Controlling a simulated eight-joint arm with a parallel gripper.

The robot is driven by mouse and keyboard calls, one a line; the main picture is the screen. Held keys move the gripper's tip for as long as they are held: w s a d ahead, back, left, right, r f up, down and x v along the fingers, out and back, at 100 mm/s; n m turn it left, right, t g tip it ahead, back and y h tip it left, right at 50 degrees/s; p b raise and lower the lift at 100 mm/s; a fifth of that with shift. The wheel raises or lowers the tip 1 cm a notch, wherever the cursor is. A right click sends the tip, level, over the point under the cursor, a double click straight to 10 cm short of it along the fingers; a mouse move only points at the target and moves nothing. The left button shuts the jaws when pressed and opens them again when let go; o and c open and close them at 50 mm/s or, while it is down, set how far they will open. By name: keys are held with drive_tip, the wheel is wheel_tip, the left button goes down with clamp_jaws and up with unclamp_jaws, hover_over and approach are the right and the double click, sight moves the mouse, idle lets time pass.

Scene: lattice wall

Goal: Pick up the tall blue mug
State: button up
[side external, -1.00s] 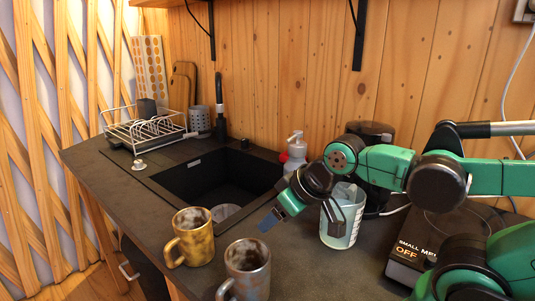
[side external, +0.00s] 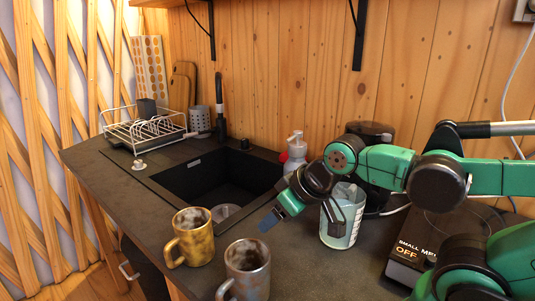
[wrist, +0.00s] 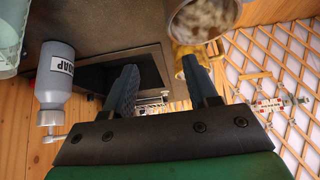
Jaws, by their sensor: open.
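No mug is plainly blue. A grey-blue mug with brown mottling (side external: 247,270) stands upright at the counter's front edge, its handle at lower left. It shows cut off at the top of the wrist view (wrist: 202,22), with pale speckles inside. A tall pale blue-green container (side external: 342,222) stands to the right, partly behind my arm; I cannot tell if it has a handle. My gripper (side external: 268,220) is open and empty above the counter, between these two and toward the sink. In the wrist view my gripper (wrist: 162,84) has nothing between its fingers.
A yellow mug (side external: 193,240) stands left of the grey-blue mug. The black sink (side external: 215,182) is behind them. A grey soap bottle (wrist: 55,78) and a hotplate (side external: 408,248) stand nearby. A dish rack (side external: 145,132) is at far left.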

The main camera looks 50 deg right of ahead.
sight(232, 248)
drive_tip(key=shift+c, duration=0.3)
idle(0.4)
drive_tip(key=w+f+n+g+y, duration=0.1)
drive_tip(key=n+y, duration=0.2)
drive_tip(key=w+f+n+g+y, duration=0.1)
drive_tip(key=n+y, duration=0.2)
drive_tip(key=w+f+n+y, duration=0.2)
drive_tip(key=n+y, duration=0.1)
drive_tip(key=shift+a+g, duration=0.1)
drive_tip(key=shift+g, duration=0.3)
drive_tip(key=shift+d+n+y, duration=0.2)
drive_tip(key=shift+n+y, duration=0.5)
drive_tip(key=shift+n, duration=0.2)
drive_tip(key=n+y, duration=0.2)
drive_tip(key=shift+s+d+f+n, duration=0.15)
drive_tip(key=shift+d+n, duration=0.25)
drive_tip(key=shift+x, duration=2.5)
